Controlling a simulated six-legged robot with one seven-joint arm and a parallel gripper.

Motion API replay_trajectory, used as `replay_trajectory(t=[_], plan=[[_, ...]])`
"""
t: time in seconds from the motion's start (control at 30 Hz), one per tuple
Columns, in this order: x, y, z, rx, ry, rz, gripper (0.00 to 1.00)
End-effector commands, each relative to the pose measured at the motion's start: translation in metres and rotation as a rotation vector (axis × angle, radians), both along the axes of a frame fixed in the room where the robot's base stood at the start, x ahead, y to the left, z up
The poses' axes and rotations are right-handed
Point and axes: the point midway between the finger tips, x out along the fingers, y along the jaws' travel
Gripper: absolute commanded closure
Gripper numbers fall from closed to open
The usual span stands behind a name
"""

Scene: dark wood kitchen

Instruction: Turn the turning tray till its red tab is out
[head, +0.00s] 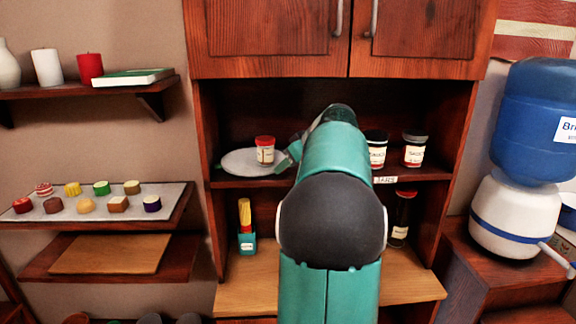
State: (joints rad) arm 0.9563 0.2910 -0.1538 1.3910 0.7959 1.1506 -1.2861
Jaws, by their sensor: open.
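The turning tray (238,162) is a flat, pale grey disc on the left of the cabinet's middle shelf. A small jar (265,151) with a red lid and a white label stands upright on it. I see no red tab on the part of the tray that shows. My gripper (284,160) is at the tray's right edge, just right of the jar. It is open, but its fingers are small and partly hidden, and I cannot tell whether they touch the tray. My arm hides the middle of the shelf and perhaps the tray's right end.
Labelled jars (414,149) stand on the shelf right of my arm. Below are a teal box (247,240) with yellow sticks and a dark bottle (401,218). Cabinet doors (270,28) are shut above. The cabinet's left side wall (205,140) is close to the tray.

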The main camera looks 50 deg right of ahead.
Motion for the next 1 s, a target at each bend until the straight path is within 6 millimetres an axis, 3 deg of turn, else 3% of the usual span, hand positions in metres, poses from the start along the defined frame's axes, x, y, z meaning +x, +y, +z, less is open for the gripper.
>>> replay_trajectory(t=[0.37, 0.57, 1.0], plan=[[0.0029, -0.0010, -0.0045, -0.001, 0.000, -0.001, 0.60], [0.0029, -0.0010, -0.0044, -0.001, 0.000, -0.001, 0.99], [0.0054, -0.0013, -0.0045, -0.001, 0.000, -0.011, 1.00]])
